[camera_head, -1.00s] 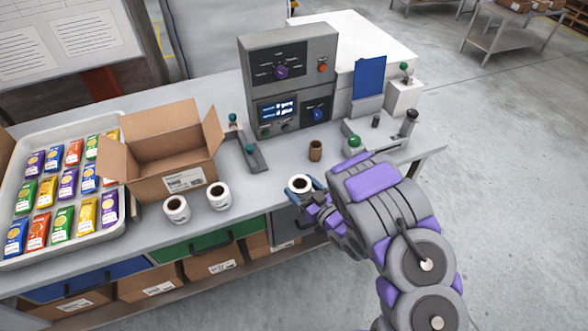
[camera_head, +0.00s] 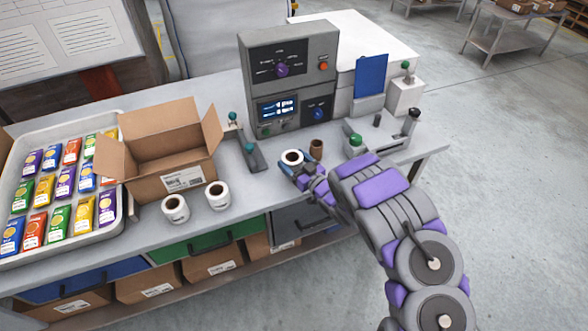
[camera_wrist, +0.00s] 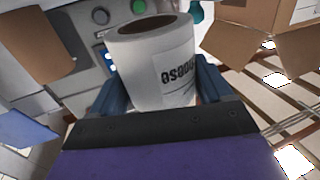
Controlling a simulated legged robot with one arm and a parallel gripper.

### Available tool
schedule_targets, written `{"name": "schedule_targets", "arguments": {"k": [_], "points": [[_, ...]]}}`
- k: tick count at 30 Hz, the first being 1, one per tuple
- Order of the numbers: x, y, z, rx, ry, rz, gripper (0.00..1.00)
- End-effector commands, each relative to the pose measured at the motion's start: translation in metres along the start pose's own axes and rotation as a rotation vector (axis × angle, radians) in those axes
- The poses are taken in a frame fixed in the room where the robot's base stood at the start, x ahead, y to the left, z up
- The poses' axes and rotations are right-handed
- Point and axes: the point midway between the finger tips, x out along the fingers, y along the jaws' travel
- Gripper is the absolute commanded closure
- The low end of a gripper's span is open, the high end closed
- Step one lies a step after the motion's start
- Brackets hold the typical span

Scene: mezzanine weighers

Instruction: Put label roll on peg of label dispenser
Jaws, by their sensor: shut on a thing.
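My gripper (camera_head: 299,170) is shut on a white label roll (camera_head: 292,158), held upright with its brown core opening facing up. In the wrist view the roll (camera_wrist: 150,75) sits between the two blue fingers, with black print on its side. It is just left of a small brown cylinder (camera_head: 316,149) on the bench; whether they touch I cannot tell. A low grey unit (camera_head: 385,146) with a green knob (camera_head: 355,140), a short dark post (camera_head: 377,120) and a black-topped post (camera_head: 413,115) stands at the right; it looks like the label dispenser. My arm covers part of its front.
Two more white rolls (camera_head: 175,208) (camera_head: 217,195) stand near the front edge. An open carton (camera_head: 168,150) and a tray of colored packets (camera_head: 120,222) are left. A grey control box (camera_head: 290,80) stands behind, with a narrow grey bracket (camera_head: 254,158) before it.

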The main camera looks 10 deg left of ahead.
Motion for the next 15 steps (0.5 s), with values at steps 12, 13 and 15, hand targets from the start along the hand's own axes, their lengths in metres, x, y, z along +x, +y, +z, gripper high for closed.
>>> {"name": "schedule_targets", "arguments": {"k": [12,13,15], "points": [[0.0,0.0,0.035,0.001,0.002,0.001,0.57],[0.0,0.0,0.035,0.001,0.002,0.001,0.57],[0.0,0.0,0.035,0.001,0.002,0.001,0.57]]}}
